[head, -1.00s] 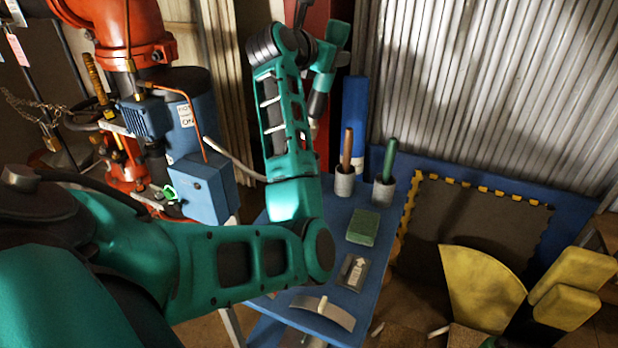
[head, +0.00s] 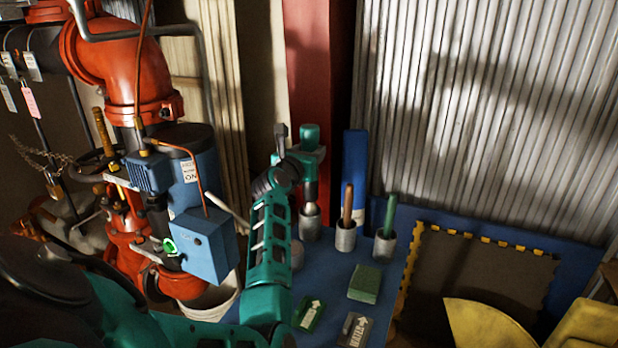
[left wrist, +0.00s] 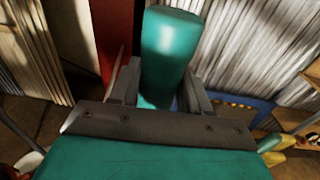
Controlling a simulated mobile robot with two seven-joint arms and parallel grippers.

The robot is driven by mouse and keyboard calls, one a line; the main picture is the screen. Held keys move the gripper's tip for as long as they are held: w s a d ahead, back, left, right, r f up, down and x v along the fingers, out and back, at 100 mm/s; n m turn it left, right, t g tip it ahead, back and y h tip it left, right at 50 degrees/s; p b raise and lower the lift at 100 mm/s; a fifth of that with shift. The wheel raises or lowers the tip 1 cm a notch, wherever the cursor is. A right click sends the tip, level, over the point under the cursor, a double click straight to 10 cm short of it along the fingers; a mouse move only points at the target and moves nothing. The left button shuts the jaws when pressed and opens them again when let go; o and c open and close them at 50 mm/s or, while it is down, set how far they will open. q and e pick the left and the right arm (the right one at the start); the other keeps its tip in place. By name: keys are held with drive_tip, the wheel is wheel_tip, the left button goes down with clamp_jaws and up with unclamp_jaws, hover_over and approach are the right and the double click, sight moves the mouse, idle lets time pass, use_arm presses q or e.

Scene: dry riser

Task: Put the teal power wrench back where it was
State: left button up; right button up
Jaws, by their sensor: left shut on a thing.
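The teal power wrench (head: 308,137) is upright in the head view, with its pale lower end (head: 311,190) pointing down at the mouth of the leftmost grey cup (head: 310,225). The tip meets the cup's rim in the picture; I cannot tell how deep it sits. My left gripper (head: 292,158) is shut on the wrench body from the left. In the left wrist view the teal body (left wrist: 166,55) stands between the two grey fingers (left wrist: 160,88). My right gripper is not in view.
Two more grey cups hold a brown-handled tool (head: 347,205) and a green-handled tool (head: 389,215). A green block (head: 365,283) and label plates lie on the blue table (head: 335,270). A blue pump box (head: 208,245) and red pipes stand left. A corrugated wall (head: 470,110) is behind.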

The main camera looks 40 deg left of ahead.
use_arm(q)
drive_tip(key=shift+f+b, duration=0.85)
drive_tip(key=shift+f, duration=2.15)
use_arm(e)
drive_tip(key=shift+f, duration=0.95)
